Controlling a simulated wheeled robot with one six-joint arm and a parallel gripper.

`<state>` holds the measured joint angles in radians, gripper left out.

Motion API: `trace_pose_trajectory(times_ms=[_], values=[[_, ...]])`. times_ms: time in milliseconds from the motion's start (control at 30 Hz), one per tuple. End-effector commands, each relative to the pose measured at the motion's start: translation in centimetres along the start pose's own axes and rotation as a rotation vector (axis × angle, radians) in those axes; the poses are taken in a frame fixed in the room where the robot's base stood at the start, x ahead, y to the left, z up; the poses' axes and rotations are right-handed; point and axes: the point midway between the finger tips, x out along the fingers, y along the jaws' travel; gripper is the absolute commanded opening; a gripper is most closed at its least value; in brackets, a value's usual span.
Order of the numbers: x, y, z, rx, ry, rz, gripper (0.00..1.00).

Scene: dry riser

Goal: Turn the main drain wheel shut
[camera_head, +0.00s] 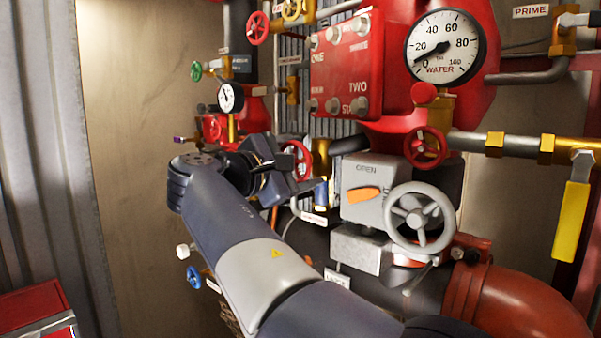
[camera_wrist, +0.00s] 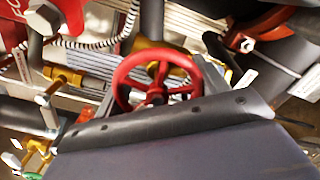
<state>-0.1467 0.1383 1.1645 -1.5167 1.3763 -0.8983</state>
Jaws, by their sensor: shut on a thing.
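A small red handwheel (camera_head: 304,152) is on the pipework left of the grey valve box. My gripper (camera_head: 288,168) reaches it from the left and is shut on its rim. In the wrist view the red wheel (camera_wrist: 157,84) shows its spokes, hub and upper rim. The dark body of my gripper hides the wheel's lower rim and the grip itself. I cannot read a label that names this wheel as the main drain.
A large grey handwheel (camera_head: 418,218) and a box with an orange lever (camera_head: 364,194) stand to the right. Another red wheel (camera_head: 425,147) sits above. A water gauge (camera_head: 444,47) is upper right. Pipes crowd the gripper; open floor room is not visible.

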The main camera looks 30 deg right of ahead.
Motion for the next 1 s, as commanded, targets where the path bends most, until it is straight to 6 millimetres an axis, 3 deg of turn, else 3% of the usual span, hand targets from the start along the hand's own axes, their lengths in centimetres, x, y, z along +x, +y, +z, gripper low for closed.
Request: trace_pose_trajectory(times_ms=[1000], values=[[0.01,0.21,0.02,0.966,-0.001,-0.001,0.46]])
